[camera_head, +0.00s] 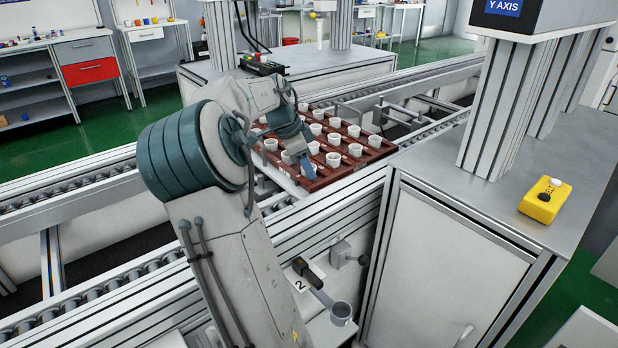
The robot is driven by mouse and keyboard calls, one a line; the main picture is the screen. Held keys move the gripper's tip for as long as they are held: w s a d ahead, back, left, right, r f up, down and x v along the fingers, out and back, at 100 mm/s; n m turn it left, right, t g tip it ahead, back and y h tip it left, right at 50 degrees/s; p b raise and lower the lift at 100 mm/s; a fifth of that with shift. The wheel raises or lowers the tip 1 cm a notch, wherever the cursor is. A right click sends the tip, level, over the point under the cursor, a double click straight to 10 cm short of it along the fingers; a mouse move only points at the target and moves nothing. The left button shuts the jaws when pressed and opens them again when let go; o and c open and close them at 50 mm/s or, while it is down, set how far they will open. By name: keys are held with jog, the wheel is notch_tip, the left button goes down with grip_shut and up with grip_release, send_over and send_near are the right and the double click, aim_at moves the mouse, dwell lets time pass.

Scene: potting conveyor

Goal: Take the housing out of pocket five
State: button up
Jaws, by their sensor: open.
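A reddish-brown tray (352,171) sits on the conveyor, with several white cup-shaped housings standing in its pockets in rows. One housing (333,160) stands close to the right of my gripper, and another (354,150) is a little further right. My gripper (308,170) reaches down over the front left part of the tray, and its blue-grey end is low among the housings. It is open. My arm hides the left part of the tray, and I cannot read the pocket numbers. I cannot tell whether a housing is between the fingers.
A roller conveyor (105,295) with metal rails runs from lower left to upper right. A metal column (500,110) stands on a cabinet to the right, beside a yellow button box (542,200).

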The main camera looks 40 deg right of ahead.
jog(key=c, duration=0.7)
